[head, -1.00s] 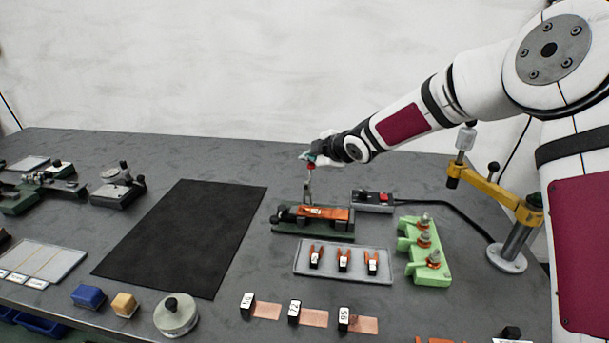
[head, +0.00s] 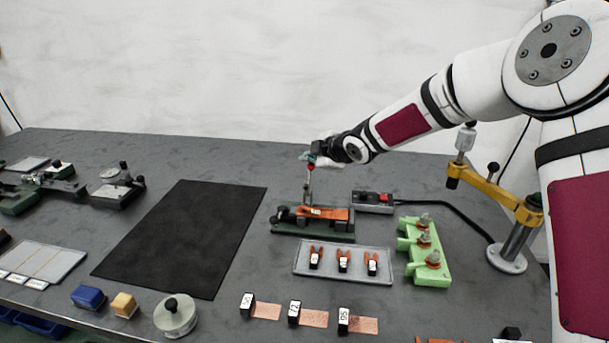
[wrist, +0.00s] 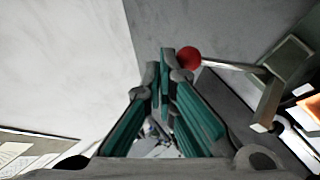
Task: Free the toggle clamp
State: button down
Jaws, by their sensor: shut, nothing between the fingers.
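The toggle clamp (head: 309,185) stands on a dark green fixture base (head: 290,229). Its lever points up in the head view and ends in a red ball knob (head: 311,167). A copper piece (head: 335,213) with a small white label lies on the fixture under the clamp. My gripper (head: 308,157) is at the top of the lever. In the wrist view its teal-padded fingers (wrist: 165,62) are together and empty, and the red knob (wrist: 187,58) is just right of the fingertips, not between them. I cannot tell whether they touch. The clamp's pressing end is too small to judge.
A green rack (head: 432,266) and a switch box (head: 373,202) are to the right. A black mat (head: 185,235) lies to the left. A yellow-armed stand (head: 510,232) is at far right.

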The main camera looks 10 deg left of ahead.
jog(key=shift+r, duration=0.2)
jog(key=shift+r+p, duration=0.65)
jog(key=shift+p, duration=0.1)
jog(key=shift+s+a+r, duration=0.1)
jog(key=s+d+r+p, duration=0.3)
jog(key=s+r, duration=0.4)
jog(key=r, duration=0.3)
jog(key=shift+d+p, duration=0.3)
jog(key=shift+d, duration=0.55)
jog(key=shift+f, duration=0.1)
